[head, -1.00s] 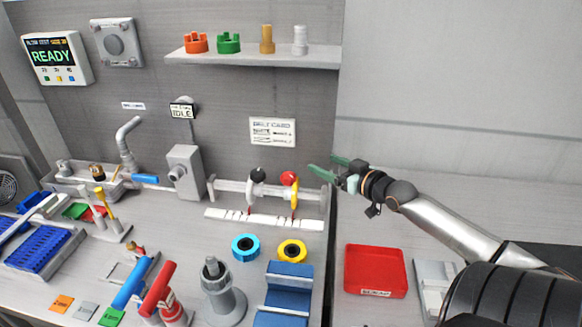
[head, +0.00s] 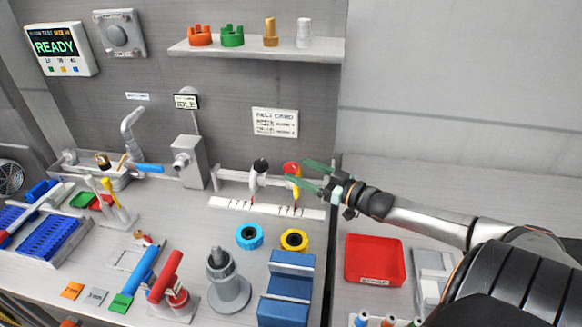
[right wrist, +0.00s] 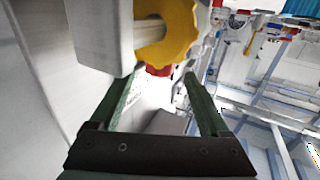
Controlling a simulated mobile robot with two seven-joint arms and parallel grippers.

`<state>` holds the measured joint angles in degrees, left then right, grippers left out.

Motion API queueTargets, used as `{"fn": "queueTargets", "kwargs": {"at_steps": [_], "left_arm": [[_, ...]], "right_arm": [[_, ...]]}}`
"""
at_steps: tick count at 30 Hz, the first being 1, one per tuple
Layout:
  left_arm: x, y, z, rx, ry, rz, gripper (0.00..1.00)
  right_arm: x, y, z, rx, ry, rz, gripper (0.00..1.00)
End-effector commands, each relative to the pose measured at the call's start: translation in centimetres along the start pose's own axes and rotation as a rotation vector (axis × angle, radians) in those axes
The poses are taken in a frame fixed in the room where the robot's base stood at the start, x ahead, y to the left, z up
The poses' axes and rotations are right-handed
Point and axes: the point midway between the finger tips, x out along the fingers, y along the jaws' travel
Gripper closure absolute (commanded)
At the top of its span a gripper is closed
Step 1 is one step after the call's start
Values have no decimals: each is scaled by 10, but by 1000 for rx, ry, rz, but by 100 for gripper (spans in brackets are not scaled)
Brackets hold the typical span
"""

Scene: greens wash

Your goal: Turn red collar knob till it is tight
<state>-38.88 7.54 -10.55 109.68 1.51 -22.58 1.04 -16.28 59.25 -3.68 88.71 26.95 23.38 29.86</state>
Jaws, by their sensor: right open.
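The red collar knob (head: 291,168) sits on a yellow collar on the rail at the back of the bench. In the right wrist view the red knob (right wrist: 160,70) shows only in part, behind the yellow collar (right wrist: 178,38). My right gripper (head: 303,174) is open, its two green fingers reaching left to the knob's right side. In the right wrist view the right gripper's fingers (right wrist: 162,84) are apart, with the visible red part between their tips. I cannot tell if they touch it. My left gripper is not in view.
A black knob (head: 261,165) stands left of the red one on the rail, above a white scale strip (head: 225,203). Blue (head: 249,236) and yellow (head: 294,240) rings lie in front. A red tray (head: 352,270) is at the right. The readout (head: 58,47) says READY.

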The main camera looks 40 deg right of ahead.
Motion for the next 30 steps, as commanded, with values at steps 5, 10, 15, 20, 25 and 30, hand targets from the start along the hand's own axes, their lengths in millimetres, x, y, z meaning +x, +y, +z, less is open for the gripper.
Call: {"fn": "queueTargets", "kwargs": {"at_steps": [5,10,15,20,25,30], "left_arm": [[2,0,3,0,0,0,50],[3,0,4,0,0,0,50],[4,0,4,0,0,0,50],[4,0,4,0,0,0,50],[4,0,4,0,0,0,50],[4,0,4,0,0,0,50]], "right_arm": [[20,0,-1,1,4,1,20],[33,0,0,1,2,1,20],[39,0,0,1,0,1,20],[41,0,0,1,0,1,20],[40,0,0,1,0,1,21],[40,0,0,1,0,1,40]]}}
